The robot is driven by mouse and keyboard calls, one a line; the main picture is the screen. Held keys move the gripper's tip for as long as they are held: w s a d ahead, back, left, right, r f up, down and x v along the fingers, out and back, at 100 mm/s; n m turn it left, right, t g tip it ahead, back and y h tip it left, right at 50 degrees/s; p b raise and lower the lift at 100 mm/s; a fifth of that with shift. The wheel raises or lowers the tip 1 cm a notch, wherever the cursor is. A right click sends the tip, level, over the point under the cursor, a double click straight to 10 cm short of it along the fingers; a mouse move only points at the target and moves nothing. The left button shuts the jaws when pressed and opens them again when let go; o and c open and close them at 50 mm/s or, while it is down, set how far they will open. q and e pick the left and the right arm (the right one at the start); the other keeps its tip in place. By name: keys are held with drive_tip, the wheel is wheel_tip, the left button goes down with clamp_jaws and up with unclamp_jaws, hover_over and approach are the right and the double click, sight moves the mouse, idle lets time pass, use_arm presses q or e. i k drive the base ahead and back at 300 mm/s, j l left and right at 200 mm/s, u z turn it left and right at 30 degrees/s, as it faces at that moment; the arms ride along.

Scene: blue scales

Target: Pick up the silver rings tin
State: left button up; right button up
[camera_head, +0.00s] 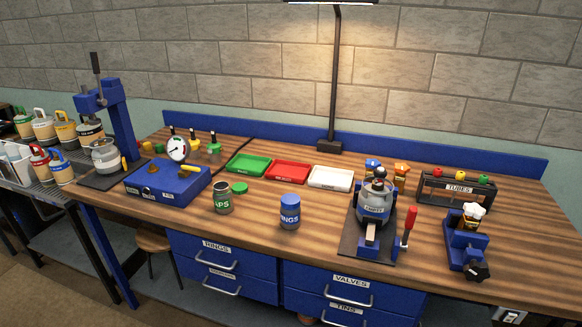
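A tin with a label ending in "NGS" (290,217) stands upright near the front middle of the wooden workbench. It has a blue lid and a blue label band, with little silver showing. To its left stands an open silver tin with a dark green label ending in "PS" (222,202). A green lid (239,188) lies just behind that tin. Neither of my grippers shows in the head view.
Green (234,170), red (276,182) and white (316,187) trays sit behind the tins. A clamp device with a red handle (409,220) stands right of the blue-lidded tin. A blue box with a dial gauge (142,194) stands left. Bare wood surrounds the tin.

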sight(290, 219)
drive_tip(key=i+j+z, duration=0.25)
drive_tip(key=j, duration=0.4)
drive_tip(key=i+j+z, duration=0.1)
drive_tip(key=i+j, duration=0.2)
drive_tip(key=i+j+z, duration=0.15)
drive_tip(key=j, duration=0.3)
